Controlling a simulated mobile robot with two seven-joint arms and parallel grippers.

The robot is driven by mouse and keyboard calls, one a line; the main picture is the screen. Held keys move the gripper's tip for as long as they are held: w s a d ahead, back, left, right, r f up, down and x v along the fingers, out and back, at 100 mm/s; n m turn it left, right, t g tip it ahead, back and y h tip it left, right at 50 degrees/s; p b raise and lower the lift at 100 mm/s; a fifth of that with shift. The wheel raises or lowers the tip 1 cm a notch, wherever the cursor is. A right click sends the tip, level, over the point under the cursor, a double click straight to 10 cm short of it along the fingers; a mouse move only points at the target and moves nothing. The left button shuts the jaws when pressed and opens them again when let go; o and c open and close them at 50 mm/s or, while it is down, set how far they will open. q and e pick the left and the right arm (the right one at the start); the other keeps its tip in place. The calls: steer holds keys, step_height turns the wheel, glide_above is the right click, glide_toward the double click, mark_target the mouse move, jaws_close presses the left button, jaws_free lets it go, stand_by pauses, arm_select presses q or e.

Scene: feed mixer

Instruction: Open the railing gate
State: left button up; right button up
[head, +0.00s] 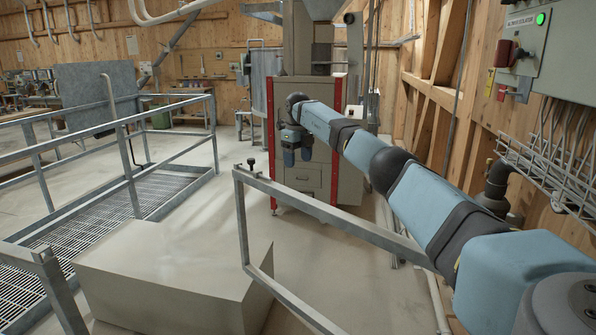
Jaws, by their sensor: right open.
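The railing gate (330,218) is a grey metal tube frame in the lower middle, running toward the lower right. Its upright end (242,220) has a small black knob (251,162) on top. The gate's end stands apart from the railing post (48,275) at the lower left. My right arm comes in from the right above the gate. My right gripper (297,164) points down, open and empty, to the right of the knob in the picture and apart from it. My arm hides part of the gate's right side. My left gripper is not in view.
A pale box-shaped block (170,270) stands on the floor between the railing post and the gate. A railed grating walkway (120,200) lies at the left. A red-edged cabinet (325,185) stands behind the gripper. A control box (550,50) hangs on the right wall.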

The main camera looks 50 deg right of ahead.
steer(key=shift+r, duration=0.3)
